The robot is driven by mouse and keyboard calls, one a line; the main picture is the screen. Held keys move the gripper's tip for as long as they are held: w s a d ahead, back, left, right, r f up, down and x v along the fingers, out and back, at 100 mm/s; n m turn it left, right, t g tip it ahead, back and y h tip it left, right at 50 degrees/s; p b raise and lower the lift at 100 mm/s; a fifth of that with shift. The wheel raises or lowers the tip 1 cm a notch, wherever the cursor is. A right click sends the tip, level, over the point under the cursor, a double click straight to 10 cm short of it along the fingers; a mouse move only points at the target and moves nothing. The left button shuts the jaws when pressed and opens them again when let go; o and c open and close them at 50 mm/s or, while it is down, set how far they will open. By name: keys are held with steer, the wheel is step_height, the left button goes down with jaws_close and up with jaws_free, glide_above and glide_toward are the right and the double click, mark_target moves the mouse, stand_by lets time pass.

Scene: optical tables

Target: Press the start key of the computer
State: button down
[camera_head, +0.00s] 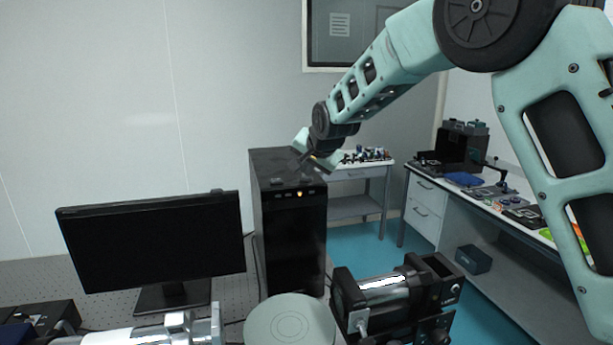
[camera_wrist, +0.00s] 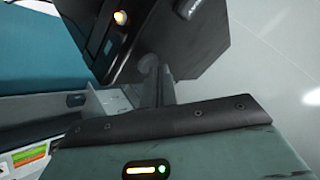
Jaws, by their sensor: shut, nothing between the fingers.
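The computer is a black tower (camera_head: 292,240) standing upright, with a small orange-lit key (camera_head: 299,194) high on its front. In the wrist view the dark case (camera_wrist: 190,50) fills the upper middle, and the lit key (camera_wrist: 121,18) glows near the top. My gripper (camera_head: 305,158) is shut and empty, at the tower's top right in the head view. In the wrist view the fingertips (camera_wrist: 152,66) point at the case, apart from the lit key. Whether they touch the case I cannot tell.
A monitor (camera_head: 155,240) with a dark screen stands left of the tower. A round pale disc (camera_head: 290,322) and a black cylindrical device (camera_head: 395,295) are in front. A side bench (camera_head: 480,200) with small parts runs along the right. Blue floor shows between.

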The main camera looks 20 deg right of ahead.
mark_target(308, 178)
steer(key=shift+r, duration=0.3)
steer(key=shift+r+p, duration=2)
steer(key=shift+r, duration=1)
steer(key=shift+f, duration=0.1)
